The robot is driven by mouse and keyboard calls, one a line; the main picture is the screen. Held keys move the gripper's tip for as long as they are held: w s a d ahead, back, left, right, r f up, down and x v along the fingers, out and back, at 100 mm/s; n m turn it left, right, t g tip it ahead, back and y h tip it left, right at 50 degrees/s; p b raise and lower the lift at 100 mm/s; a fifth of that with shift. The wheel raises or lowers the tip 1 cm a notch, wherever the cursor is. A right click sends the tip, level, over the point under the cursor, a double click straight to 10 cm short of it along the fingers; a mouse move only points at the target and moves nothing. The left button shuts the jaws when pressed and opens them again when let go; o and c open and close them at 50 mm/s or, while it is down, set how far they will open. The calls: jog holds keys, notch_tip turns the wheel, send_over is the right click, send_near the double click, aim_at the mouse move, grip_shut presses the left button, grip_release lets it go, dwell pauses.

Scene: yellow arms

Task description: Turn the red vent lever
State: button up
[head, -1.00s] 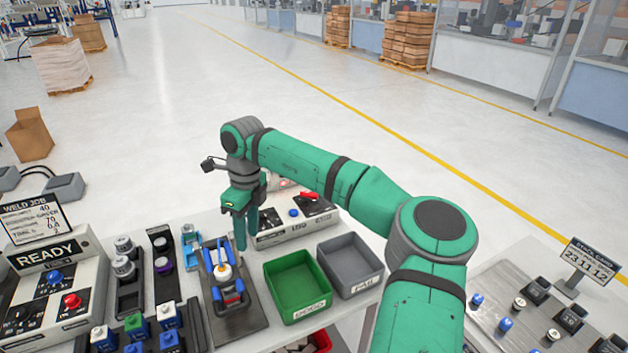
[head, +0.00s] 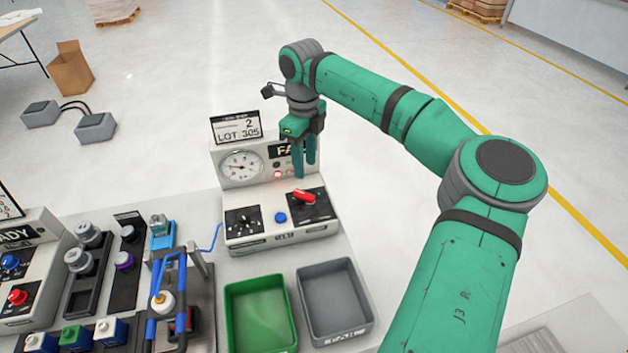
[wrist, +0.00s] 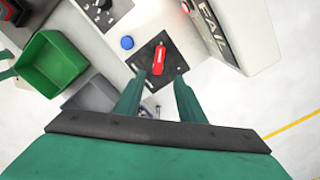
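The red vent lever (head: 304,197) sits on a black plate at the right of the grey test box (head: 282,237). In the wrist view the red lever (wrist: 159,60) shows beyond the fingertips, on its dark plate, with nothing between the fingers touching it. My gripper (head: 305,174) points down above and just behind the lever, apart from it. In the wrist view my gripper (wrist: 157,83) has its two fingers spread with a gap between them, open and empty.
A blue button (head: 280,217) and a black knob (head: 243,221) sit left of the lever. Behind stand a gauge (head: 241,166) and an upright panel with a lit red lamp (head: 277,174). Green (head: 259,284) and grey bins (head: 337,265) stand in front.

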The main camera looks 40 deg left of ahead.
aim_at(306, 194)
jog(key=f, duration=0.9)
jog(key=shift+s+d, duration=0.15)
jog(key=shift+s, duration=0.1)
jog(key=shift+f, duration=0.6)
jog(key=shift+w, duration=0.15)
grip_shut()
